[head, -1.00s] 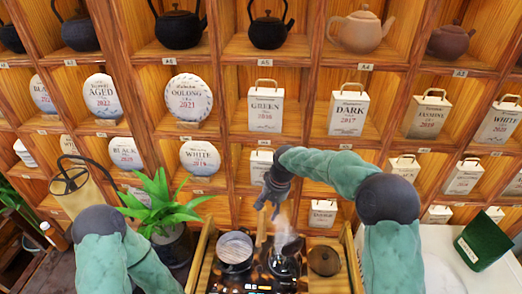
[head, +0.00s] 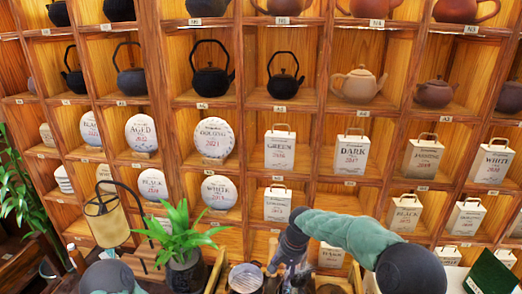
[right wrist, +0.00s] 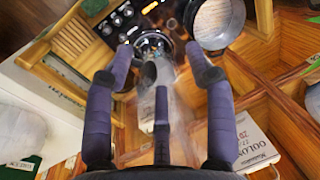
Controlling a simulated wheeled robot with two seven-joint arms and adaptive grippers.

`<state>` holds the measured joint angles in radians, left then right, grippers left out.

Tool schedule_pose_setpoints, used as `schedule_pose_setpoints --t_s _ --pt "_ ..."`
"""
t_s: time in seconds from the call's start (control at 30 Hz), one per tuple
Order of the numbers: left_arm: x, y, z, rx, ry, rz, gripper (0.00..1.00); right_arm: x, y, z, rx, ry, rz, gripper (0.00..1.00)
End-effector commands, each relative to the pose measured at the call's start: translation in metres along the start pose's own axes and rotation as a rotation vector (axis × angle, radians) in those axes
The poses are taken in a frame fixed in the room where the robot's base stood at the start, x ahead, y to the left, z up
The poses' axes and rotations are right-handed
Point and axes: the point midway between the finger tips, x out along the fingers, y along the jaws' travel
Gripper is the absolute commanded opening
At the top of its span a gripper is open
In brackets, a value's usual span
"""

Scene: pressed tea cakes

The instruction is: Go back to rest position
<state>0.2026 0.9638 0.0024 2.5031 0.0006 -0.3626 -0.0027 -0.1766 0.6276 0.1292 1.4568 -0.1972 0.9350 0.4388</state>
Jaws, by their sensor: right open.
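My right gripper (head: 272,268) hangs over the back of the tea tray at the bottom of the head view. In the right wrist view its purple fingers (right wrist: 160,62) are spread, with nothing between them. A dark round vessel with steam around it (right wrist: 152,48) shows beyond the fingertips; I cannot tell the exact gap. My left arm shows only as a rounded grey joint (head: 112,277) at the lower left; its gripper is out of view. Round tea cakes such as the Oolong one (head: 213,139) stand on the shelf.
The wooden shelf wall (head: 322,70) holds teapots and tea boxes, such as the Dark box (head: 351,154). A potted plant (head: 186,245) and a lamp (head: 108,217) stand left of the tray. A glass-like pot (right wrist: 212,24) and a green box (head: 491,274) are also near.

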Motion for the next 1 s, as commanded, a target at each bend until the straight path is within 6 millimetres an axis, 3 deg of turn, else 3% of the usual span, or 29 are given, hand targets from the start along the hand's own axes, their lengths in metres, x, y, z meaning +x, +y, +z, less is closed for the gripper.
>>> schedule_pose_setpoints --t_s 0.27,0.57,0.67,0.77,1.0 --pt "0.014 -0.005 -0.001 0.000 0.000 0.000 0.40 0.044 0.011 0.010 -0.006 -0.011 -0.016 0.55" --pt "0.036 -0.013 -0.001 0.000 -0.001 0.000 0.40 0.119 0.031 0.032 -0.016 -0.024 -0.049 0.55" --pt "0.048 -0.017 -0.001 0.000 -0.001 0.000 0.40 0.155 0.042 0.047 -0.016 -0.031 -0.064 0.55" --pt "0.064 -0.023 -0.002 0.000 0.000 0.000 0.40 0.203 0.057 0.069 -0.014 -0.040 -0.084 0.55" --pt "0.113 -0.040 -0.004 0.000 -0.001 0.000 0.40 0.327 0.101 0.151 0.007 -0.047 -0.135 0.55"
